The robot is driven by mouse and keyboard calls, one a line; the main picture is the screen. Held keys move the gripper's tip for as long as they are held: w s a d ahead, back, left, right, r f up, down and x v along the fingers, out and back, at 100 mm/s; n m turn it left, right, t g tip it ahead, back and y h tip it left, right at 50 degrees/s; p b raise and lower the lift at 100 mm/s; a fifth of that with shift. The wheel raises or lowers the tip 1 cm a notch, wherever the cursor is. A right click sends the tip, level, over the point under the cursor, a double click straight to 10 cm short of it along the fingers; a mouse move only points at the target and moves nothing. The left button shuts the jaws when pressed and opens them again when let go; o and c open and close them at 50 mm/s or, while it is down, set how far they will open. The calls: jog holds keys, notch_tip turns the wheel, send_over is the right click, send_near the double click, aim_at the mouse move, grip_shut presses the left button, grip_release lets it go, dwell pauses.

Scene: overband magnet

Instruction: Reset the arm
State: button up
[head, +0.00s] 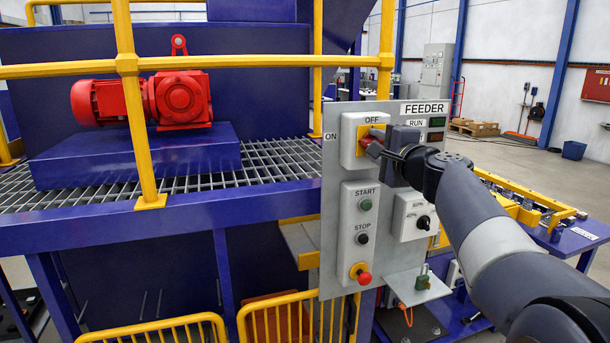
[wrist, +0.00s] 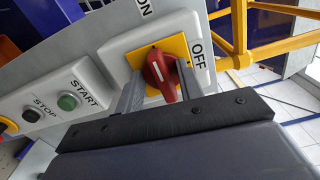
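My gripper (head: 384,147) is at the red rotary handle (head: 367,143) of the ON/OFF isolator on the feeder panel (head: 333,200). In the wrist view, the two fingers of my gripper (wrist: 158,88) stand on either side of the red handle (wrist: 160,75), which sits on a yellow plate (wrist: 186,48). A narrow gap seems to show beside the handle, and I cannot tell whether the fingers touch it. My arm (head: 490,245) reaches in from the lower right.
Below the isolator are a green START button (head: 366,204), a black STOP button (head: 362,239) and a red emergency stop (head: 363,276). A black selector knob (head: 423,222) and a small shelf with a green padlock (head: 423,279) are to the right. Yellow railings (head: 128,65) stand at the left.

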jog(key=m+p, duration=0.2)
jog(key=p, duration=0.1)
jog(key=m+p, duration=0.5)
jog(key=p, duration=0.2)
jog(key=shift+s+d+r+m, duration=0.1)
jog(key=shift+s+r+m, duration=0.05)
jog(key=shift+r+m, duration=0.25)
jog(key=shift+f, duration=0.1)
